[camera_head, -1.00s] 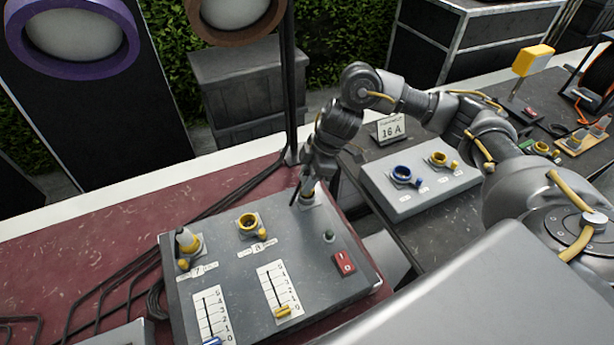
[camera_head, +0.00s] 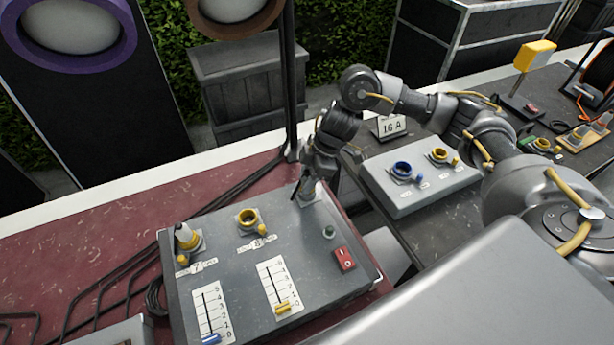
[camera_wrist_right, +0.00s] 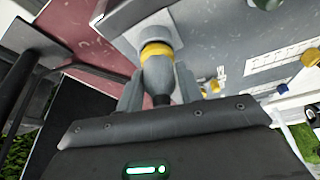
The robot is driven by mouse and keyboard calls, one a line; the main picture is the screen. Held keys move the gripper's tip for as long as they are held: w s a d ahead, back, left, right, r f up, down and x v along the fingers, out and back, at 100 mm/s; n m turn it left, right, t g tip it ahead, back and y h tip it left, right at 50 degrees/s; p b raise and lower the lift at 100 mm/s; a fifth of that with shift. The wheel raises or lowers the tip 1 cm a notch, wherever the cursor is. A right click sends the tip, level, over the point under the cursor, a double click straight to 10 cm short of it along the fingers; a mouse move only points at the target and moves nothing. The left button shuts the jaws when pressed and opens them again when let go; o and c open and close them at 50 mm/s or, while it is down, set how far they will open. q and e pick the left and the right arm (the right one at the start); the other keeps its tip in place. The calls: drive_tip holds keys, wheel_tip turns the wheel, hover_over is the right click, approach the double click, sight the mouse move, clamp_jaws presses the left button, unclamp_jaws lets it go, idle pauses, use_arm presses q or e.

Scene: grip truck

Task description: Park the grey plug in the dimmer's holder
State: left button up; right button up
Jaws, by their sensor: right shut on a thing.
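The dimmer (camera_head: 225,262) is a grey box with sliders in the head view. My right gripper (camera_head: 307,193) is over its far right corner. In the right wrist view my gripper (camera_wrist_right: 160,88) is shut on the grey plug (camera_wrist_right: 157,70), which has a yellow band. The plug's front end meets a pale grey holder (camera_wrist_right: 132,34) on the dimmer; how deep it sits is hidden. Another grey plug with a yellow ring (camera_head: 187,238) stands in socket 7. The yellow socket 8 (camera_head: 248,219) is empty. My left gripper is not in view.
A red switch (camera_head: 344,258) and a dark green lamp (camera_head: 328,232) sit near the holder. Black cables (camera_head: 235,185) run behind the dimmer.

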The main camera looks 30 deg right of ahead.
sight(307, 172)
drive_tip(key=shift+f, duration=0.15)
drive_tip(key=o, duration=1.1)
drive_tip(key=shift+o, duration=0.6)
drive_tip(key=shift+o, duration=1.1)
drive_tip(key=shift+r+p, duration=2.5)
drive_tip(key=shift+p, duration=0.2)
